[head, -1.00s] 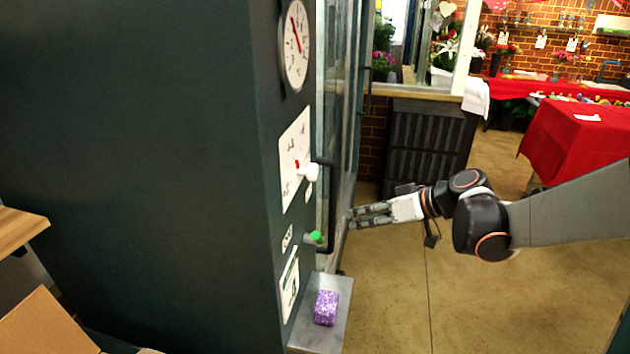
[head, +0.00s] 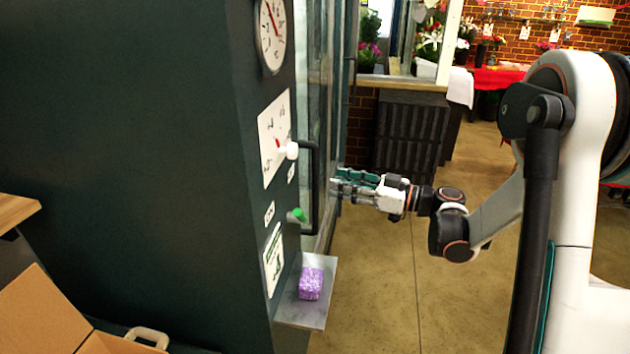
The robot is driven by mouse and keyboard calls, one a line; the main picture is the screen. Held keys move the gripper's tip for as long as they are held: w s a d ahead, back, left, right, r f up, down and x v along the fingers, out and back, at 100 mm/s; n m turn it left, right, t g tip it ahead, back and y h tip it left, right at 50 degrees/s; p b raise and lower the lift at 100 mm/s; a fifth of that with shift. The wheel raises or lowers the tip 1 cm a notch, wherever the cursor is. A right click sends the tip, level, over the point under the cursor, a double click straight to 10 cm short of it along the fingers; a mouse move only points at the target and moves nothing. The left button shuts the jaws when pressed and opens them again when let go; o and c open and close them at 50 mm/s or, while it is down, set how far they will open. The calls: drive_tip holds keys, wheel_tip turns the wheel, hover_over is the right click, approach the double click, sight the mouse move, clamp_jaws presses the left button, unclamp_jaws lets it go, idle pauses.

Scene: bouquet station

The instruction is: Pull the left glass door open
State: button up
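The glass doors (head: 313,75) are seen at a steep angle along the right side of the dark green cabinet and look shut. A black vertical bar handle (head: 315,185) stands out at the near door. A second dark bar (head: 352,75) shows farther back. My gripper (head: 334,180) points left, close to the door face, just right of and beyond the near handle. Its two fingers look spread, with nothing seen between them. Whether the fingertips touch the door or a handle cannot be told.
A purple block (head: 311,284) sits on a small metal shelf (head: 318,315). An open cardboard box (head: 40,315) is lower left. The floor (head: 375,280) right of the shelf is clear.

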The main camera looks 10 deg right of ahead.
drive_tip(key=b+x, duration=0.1)
drive_tip(key=x, duration=0.7)
drive_tip(key=shift+r, duration=0.1)
clamp_jaws()
